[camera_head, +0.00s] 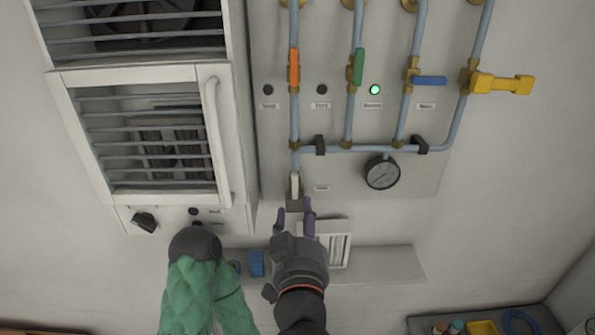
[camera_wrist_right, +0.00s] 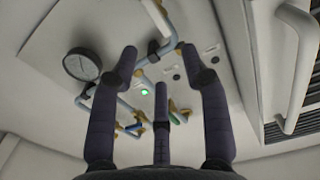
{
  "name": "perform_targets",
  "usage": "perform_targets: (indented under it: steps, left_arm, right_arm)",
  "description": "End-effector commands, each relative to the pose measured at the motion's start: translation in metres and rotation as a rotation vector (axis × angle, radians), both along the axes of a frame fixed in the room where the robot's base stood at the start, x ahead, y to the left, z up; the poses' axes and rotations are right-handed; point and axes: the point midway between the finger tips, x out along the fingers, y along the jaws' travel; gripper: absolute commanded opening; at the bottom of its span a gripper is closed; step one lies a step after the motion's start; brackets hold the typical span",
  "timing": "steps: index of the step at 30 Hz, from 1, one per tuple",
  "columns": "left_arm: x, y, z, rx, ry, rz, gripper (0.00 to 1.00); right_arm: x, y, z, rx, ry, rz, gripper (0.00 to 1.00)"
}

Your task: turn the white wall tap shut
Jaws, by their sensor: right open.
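The white wall tap (camera_head: 295,185) is on the lower end of the leftmost blue pipe, its pale handle lying in line with the pipe. In the right wrist view a pale handle, seemingly this tap (camera_wrist_right: 157,14), shows at the top edge, beyond the fingers. My right gripper (camera_head: 295,212) is just below the tap, fingers spread and pointing up towards it. Its spread, empty fingers also show in the right wrist view (camera_wrist_right: 160,64). I cannot tell whether a finger touches the tap. No left gripper fingers show.
Orange (camera_head: 293,67), green (camera_head: 358,66), blue (camera_head: 429,80) and yellow (camera_head: 502,84) taps sit above. A gauge (camera_head: 382,172) is to the right. A slatted cabinet with a vertical handle (camera_head: 217,140) stands left. A ledge (camera_head: 385,264) runs below the panel.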

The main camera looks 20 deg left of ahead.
Motion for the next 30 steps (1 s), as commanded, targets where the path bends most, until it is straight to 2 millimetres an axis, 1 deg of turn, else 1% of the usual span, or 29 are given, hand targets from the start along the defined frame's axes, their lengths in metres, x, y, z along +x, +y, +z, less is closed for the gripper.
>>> perform_targets:
  steps: [5, 12, 18, 24, 30]
  left_arm:
    - [-0.001, 0.000, 0.001, 0.000, 0.001, 0.000, 0.40]
    - [0.000, 0.000, 0.006, 0.000, 0.001, 0.000, 0.40]
    - [0.000, 0.000, 0.009, 0.000, 0.001, 0.000, 0.40]
    - [0.000, 0.000, 0.010, 0.000, 0.000, 0.000, 0.40]
    - [0.000, 0.000, 0.010, 0.000, 0.000, 0.000, 0.40]
  right_arm:
    - [0.021, 0.005, -0.002, -0.002, 0.004, -0.003, 0.46]
    - [0.063, 0.017, -0.002, -0.001, 0.004, -0.003, 0.46]
    - [0.089, 0.025, -0.002, -0.001, 0.003, -0.002, 0.46]
    - [0.101, 0.029, -0.002, -0.001, 0.002, 0.000, 0.46]
    - [0.102, 0.029, -0.002, -0.001, 0.002, 0.001, 0.46]
